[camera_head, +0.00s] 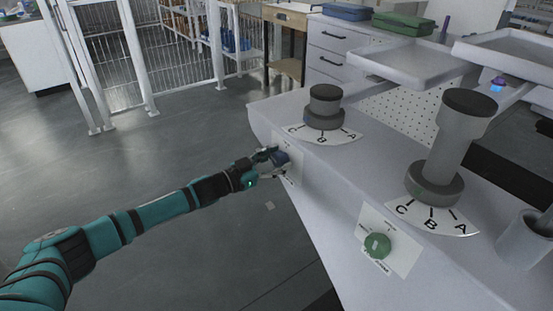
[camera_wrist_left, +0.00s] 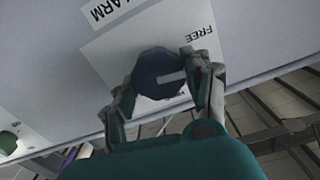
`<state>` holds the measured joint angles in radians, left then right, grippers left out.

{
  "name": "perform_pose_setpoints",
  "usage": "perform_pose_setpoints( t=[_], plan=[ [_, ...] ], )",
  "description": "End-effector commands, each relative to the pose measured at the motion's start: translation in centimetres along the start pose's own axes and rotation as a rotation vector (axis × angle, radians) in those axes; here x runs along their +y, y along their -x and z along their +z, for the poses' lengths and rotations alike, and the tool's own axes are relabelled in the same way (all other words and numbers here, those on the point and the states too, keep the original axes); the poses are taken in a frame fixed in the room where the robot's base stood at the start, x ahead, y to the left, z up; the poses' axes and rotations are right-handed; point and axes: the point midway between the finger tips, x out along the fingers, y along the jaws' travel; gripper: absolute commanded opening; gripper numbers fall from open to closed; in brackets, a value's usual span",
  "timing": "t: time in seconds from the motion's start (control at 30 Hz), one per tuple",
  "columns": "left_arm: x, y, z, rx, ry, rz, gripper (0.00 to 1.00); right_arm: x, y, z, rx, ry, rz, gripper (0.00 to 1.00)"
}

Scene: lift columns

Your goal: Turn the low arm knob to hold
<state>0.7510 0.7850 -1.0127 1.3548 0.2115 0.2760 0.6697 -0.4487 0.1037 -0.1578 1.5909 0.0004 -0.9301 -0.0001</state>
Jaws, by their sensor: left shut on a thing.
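A dark blue knob (camera_head: 281,158) sits on a white label plate on the front face of the pale console. In the left wrist view the knob (camera_wrist_left: 155,65) is faceted, with a white line that runs nearly level toward the right. The plate (camera_wrist_left: 118,48) reads FREE at the upper right of the knob, and a strip above it ends in ARM. A hold mark is not readable. My left gripper (camera_head: 269,163) is shut on the knob, one finger on each side, also in the wrist view (camera_wrist_left: 162,76). My right gripper is out of view.
A green knob (camera_head: 377,245) is on another plate at the near right. Two grey columns, one short (camera_head: 325,103) and one tall (camera_head: 458,140), stand on the console over A-B-C dials. Grey trays (camera_head: 415,64) are behind. The floor (camera_head: 170,150) left of the console is clear.

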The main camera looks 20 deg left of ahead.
Motion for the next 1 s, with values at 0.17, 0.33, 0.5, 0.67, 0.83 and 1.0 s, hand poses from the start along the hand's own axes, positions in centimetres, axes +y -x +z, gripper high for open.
perform_pose_setpoints(
  t=[0.17,0.33,0.5,0.67,0.83,1.0],
  plan=[
    [0.1,0.0,-0.1,0.0,-0.146,-0.001,0.18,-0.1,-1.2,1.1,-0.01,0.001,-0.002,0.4],
    [0.2,0.0,-0.1,-0.001,-0.311,-0.001,0.18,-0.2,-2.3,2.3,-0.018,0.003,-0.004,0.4],
    [0.3,0.0,0.1,0.0,-0.471,0.0,0.18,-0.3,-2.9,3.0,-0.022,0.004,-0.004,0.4],
    [0.4,0.0,0.2,-0.001,-0.624,0.0,0.18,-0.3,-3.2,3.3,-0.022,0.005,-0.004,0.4],
    [0.5,0.0,0.2,0.0,-0.786,0.001,0.18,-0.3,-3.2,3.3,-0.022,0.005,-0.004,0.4],
    [0.5,0.0,0.4,0.0,-0.947,0.001,0.18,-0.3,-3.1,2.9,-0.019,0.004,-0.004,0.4]
  ],
)
